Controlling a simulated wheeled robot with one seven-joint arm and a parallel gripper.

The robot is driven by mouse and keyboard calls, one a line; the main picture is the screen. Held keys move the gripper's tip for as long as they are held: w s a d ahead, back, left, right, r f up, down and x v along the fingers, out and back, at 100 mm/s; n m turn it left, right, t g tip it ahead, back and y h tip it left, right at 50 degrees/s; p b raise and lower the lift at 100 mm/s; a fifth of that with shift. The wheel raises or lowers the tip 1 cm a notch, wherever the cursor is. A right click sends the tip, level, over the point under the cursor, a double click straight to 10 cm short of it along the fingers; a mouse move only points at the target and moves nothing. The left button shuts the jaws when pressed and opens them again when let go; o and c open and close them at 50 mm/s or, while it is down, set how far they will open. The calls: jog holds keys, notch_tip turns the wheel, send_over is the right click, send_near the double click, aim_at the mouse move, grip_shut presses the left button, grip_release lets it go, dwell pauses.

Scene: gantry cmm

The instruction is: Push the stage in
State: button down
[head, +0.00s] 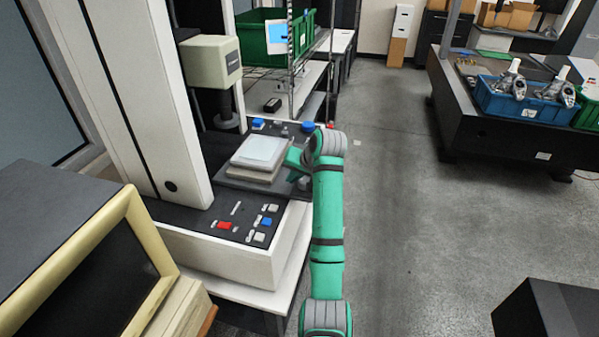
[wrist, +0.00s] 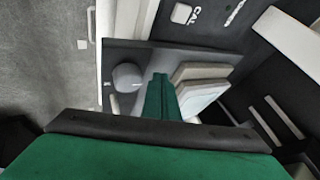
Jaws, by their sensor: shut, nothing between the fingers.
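The stage is a dark flat plate (head: 238,180) on the base of a measuring machine. It carries a stack of pale slabs (head: 261,150) topped by a light blue-white one. In the wrist view the stage (wrist: 150,54) lies beneath my gripper, with the slabs (wrist: 203,72) to the right and a round grey knob (wrist: 127,77) to the left. My gripper (head: 291,157) is at the right side of the slab stack. In the wrist view its green fingers (wrist: 160,82) are together and empty, between knob and slabs. Whether they touch either cannot be told.
A control panel with a red button (head: 224,225) is in front. A beige-framed monitor (head: 95,270) is at lower left. The grey floor (head: 420,220) at right is open.

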aim_at(276, 180)
jog(key=shift+w+a+f, duration=1)
jog(key=shift+a+f, duration=0.1)
jog(key=shift+a, duration=0.05)
jog(key=shift+w+a, duration=0.2)
jog(key=shift+a, duration=0.3)
jog(key=shift+w+a, duration=0.2)
jog(key=shift+a, duration=0.25)
jog(key=shift+w, duration=0.15)
